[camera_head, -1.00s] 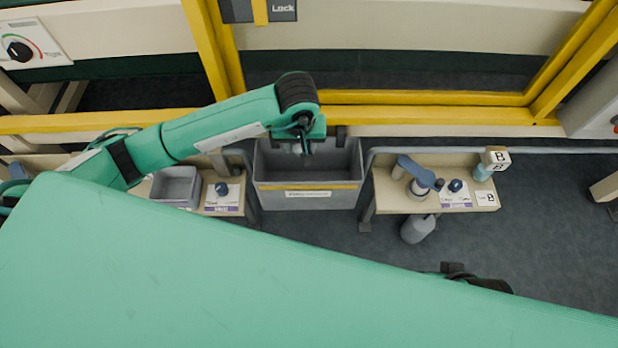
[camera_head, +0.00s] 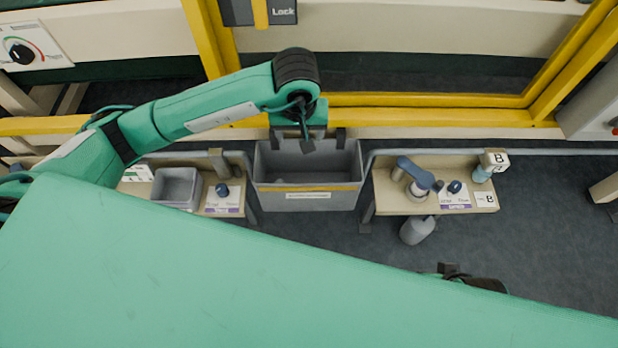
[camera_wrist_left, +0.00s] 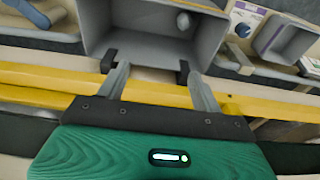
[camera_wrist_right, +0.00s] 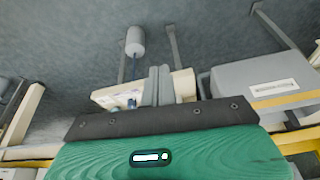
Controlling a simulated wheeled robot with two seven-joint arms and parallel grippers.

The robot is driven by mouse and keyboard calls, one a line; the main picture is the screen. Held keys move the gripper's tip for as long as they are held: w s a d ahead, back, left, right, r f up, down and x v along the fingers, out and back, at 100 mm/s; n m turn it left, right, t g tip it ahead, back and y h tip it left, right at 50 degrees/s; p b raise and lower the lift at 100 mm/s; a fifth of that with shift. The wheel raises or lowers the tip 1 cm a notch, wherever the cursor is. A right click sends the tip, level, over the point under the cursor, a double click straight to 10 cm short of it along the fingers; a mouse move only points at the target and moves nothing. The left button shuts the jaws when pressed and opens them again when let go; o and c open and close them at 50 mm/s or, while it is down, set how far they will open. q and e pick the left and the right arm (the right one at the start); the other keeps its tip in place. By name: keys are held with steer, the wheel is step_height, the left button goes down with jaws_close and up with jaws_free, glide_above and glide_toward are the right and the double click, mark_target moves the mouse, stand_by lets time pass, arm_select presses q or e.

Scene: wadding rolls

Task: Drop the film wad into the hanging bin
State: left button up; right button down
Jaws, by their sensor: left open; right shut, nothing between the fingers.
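The grey hanging bin (camera_head: 307,198) hangs on the rail below the yellow frame; it fills the top of the left wrist view (camera_wrist_left: 110,22). A small pale rounded lump, apparently the film wad (camera_wrist_left: 183,20), lies inside the bin in the left wrist view. My right gripper (camera_wrist_right: 159,82) is shut and empty, away from the bin, which shows at the right of the right wrist view.
A left shelf holds a small grey tray (camera_head: 175,187) and a blue knob (camera_head: 222,190). A right shelf (camera_head: 400,203) carries a blue-handled device (camera_head: 415,175), another knob and a B-marked block (camera_head: 496,158). A grey cylinder (camera_head: 416,229) hangs below it. Yellow bars (camera_head: 420,99) stand behind the bin.

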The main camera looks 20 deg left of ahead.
arm_select(q)
step_height(320, 180, up, 7)
steer(key=s, duration=0.1)
steer(key=shift+d, duration=0.15)
arm_select(e)
steer(key=shift+w+f, duration=0.2)
steer(key=shift+f, duration=0.35)
arm_select(q)
steer(key=shift+d, duration=0.1)
